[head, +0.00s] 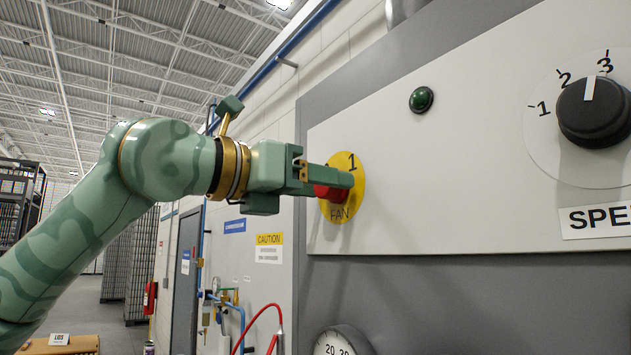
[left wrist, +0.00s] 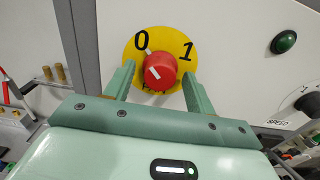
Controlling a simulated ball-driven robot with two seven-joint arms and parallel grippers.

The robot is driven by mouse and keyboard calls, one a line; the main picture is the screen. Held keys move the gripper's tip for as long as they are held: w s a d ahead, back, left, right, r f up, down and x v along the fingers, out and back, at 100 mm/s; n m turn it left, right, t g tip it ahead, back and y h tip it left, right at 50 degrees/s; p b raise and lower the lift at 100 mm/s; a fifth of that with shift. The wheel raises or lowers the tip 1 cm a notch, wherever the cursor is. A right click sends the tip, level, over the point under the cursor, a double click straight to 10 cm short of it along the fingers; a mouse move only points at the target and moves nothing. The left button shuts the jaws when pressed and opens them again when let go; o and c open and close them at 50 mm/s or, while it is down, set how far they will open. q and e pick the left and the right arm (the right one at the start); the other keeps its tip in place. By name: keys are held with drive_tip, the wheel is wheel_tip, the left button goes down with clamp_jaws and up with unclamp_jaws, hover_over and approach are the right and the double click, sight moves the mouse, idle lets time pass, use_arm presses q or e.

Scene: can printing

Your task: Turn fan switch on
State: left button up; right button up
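The fan switch is a red knob (head: 327,192) on a round yellow plate (head: 340,213) marked FAN, on the light panel. In the left wrist view, the red knob (left wrist: 160,70) has a white line slanting toward the 0 at upper left; the 1 is at upper right. My left gripper (head: 345,182) reaches the plate with its fingers alongside the knob, partly hiding it in the head view. In the left wrist view, my left gripper (left wrist: 158,72) is open, one finger on each side of the knob, with gaps showing. My right gripper is not in view.
A dark green lamp (head: 421,99) sits right of the switch. A black speed dial (head: 594,111) is farther right, its white mark near 3. A gauge (head: 342,343) is below the panel. Hoses and valves (head: 229,297) are at lower left.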

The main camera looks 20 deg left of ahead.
use_arm(q)
drive_tip(key=c, duration=0.9)
drive_tip(key=shift+o, duration=0.2)
drive_tip(key=shift+m, duration=0.4)
drive_tip(key=m+p, duration=0.3)
drive_tip(key=m, duration=1.4)
drive_tip(key=o, duration=1)
